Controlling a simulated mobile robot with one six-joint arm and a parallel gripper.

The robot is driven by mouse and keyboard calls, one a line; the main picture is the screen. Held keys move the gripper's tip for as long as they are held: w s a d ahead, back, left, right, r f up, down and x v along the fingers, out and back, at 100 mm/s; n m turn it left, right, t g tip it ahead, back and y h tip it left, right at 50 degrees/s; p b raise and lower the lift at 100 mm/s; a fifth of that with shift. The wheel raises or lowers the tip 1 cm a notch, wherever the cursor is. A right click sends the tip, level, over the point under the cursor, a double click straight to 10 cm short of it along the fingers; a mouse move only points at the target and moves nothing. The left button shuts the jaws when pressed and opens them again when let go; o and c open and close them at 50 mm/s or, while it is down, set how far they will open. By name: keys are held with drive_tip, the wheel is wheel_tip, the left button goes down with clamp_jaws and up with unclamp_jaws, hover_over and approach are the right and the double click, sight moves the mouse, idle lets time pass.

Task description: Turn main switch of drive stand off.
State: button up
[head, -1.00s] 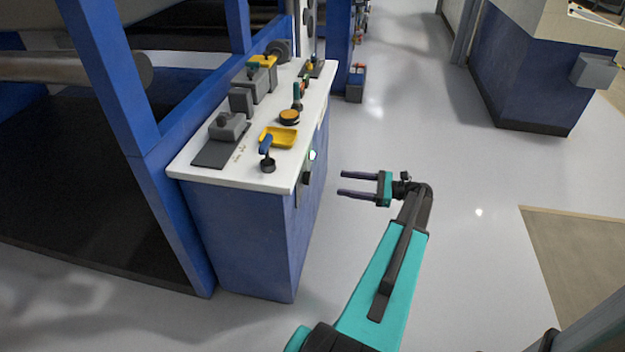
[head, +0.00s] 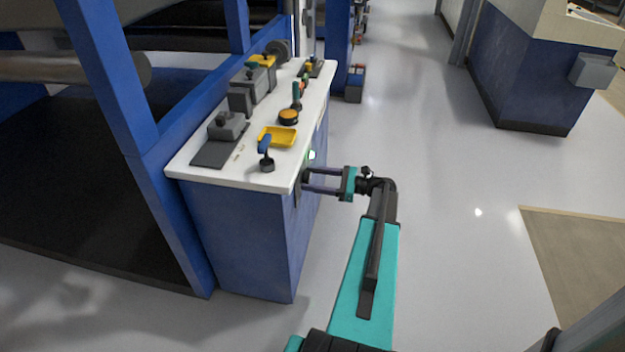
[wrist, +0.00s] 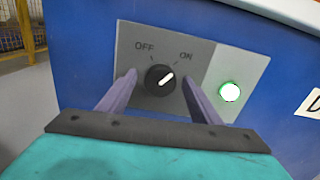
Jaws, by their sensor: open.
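The main switch (wrist: 160,79) is a round black knob with a white mark, on a grey plate (wrist: 135,46) lettered OFF and ON. The white mark points up and right, toward ON. The plate is on the blue side of the drive stand (head: 240,235). My gripper (wrist: 158,82) is open, with one finger on each side of the knob; I cannot tell whether they touch it. In the head view my gripper (head: 306,180) reaches the stand's right side, just under the white top. The knob is mostly hidden there.
A lit green lamp (wrist: 230,92) is right of the switch. The stand's white top (head: 222,178) holds a yellow tray (head: 278,136), a blue-handled lever (head: 265,146) and other controls. Open grey floor (head: 440,180) lies to the right. A blue cabinet (head: 510,75) stands farther back.

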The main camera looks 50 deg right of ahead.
drive_tip(key=shift+c, duration=0.4)
drive_tip(key=c, duration=1)
drive_tip(key=shift+o, duration=0.2)
drive_tip(key=shift+w, duration=0.1)
drive_tip(key=shift+a+n, duration=0.1)
drive_tip(key=shift+n, duration=0.3)
drive_tip(key=n+b, duration=0.2)
drive_tip(key=n, duration=0.4)
drive_tip(key=shift+f+b, duration=0.15)
drive_tip(key=shift+b, duration=0.25)
drive_tip(key=n+b, duration=0.2)
drive_tip(key=n, duration=0.2)
drive_tip(key=shift+b, duration=0.35)
drive_tip(key=shift+n+b, duration=0.85)
drive_tip(key=shift+n, duration=0.85)
drive_tip(key=o, duration=1)
